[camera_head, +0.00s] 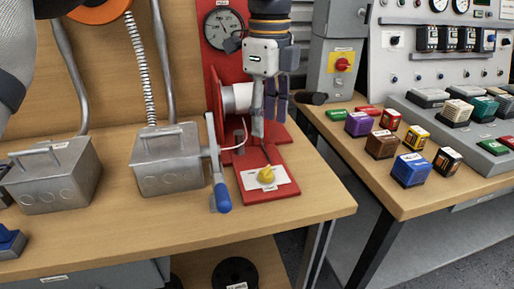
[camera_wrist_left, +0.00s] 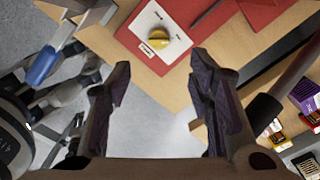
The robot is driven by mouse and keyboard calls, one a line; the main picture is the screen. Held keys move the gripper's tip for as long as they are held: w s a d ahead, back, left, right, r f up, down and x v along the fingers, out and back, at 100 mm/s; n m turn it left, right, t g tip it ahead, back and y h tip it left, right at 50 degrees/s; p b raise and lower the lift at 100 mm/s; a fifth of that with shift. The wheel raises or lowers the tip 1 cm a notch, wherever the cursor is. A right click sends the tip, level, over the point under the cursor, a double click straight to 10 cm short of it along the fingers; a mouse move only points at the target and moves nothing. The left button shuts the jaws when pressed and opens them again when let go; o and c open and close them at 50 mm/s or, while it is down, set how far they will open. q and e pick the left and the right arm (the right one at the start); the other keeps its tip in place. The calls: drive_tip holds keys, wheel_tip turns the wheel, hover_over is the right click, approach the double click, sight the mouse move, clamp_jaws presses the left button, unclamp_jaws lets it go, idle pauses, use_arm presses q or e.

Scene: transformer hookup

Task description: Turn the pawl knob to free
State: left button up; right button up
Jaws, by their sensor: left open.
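The pawl knob (camera_head: 266,174) is yellow and sits on a white labelled plate (camera_head: 284,184) on the red base of the winch (camera_head: 240,97). In the left wrist view the knob (camera_wrist_left: 157,40) lies ahead of the gap between my fingertips, its grip bar running roughly across the picture. My left gripper (camera_head: 269,125) is above and behind the knob in the head view, pointing down. It is open and empty, with dark purple finger pads (camera_wrist_left: 160,65) apart on either side of the knob's line. The fingers do not appear to touch the knob. My right gripper is not in view.
A crank with a blue handle (camera_head: 222,197) hangs left of the knob. Grey metal boxes (camera_head: 167,163) stand on the wooden bench farther left. A gap separates this bench from the right bench, which holds coloured blocks (camera_head: 411,169). A dark-handled lever (camera_head: 313,98) sits behind right.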

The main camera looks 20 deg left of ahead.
sight(266, 169)
use_arm(q)
wheel_tip(266, 169, down, 12)
drive_tip(key=shift+s+r, duration=0.15)
drive_tip(key=shift+r, duration=0.05)
drive_tip(key=shift+c, duration=0.4)
clamp_jaws()
